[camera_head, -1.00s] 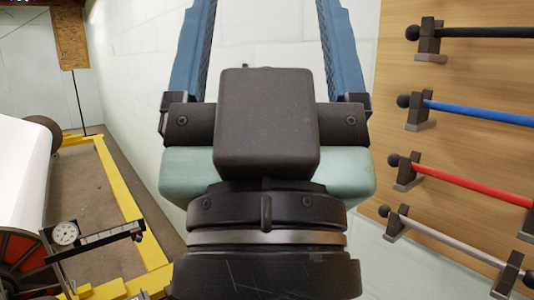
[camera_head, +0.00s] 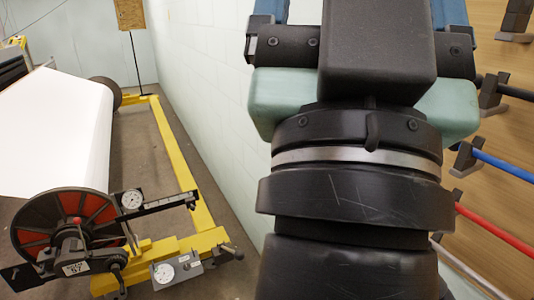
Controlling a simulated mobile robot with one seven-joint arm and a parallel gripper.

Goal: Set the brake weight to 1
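No part is clearly marked as the brake weight. A black lever arm (camera_head: 160,208) with a round white dial (camera_head: 131,199) reaches right from the beam's end at lower left. A small dark piece sits near its right end; I cannot tell whether it is the weight. A second white dial (camera_head: 164,272) sits on a grey bracket below it. My gripper (camera_head: 362,42) fills the upper right, well to the right of the lever. Its two blue fingers stand wide apart, and their tips are cut off by the top edge. Nothing shows between the visible parts.
The white warp beam (camera_head: 52,125) with its red-and-black end wheel (camera_head: 65,228) fills the left. A yellow frame (camera_head: 172,145) runs along the floor. A white block wall (camera_head: 215,90) stands behind. Coloured rods, including a blue rod (camera_head: 505,166), hang on a wooden panel at right.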

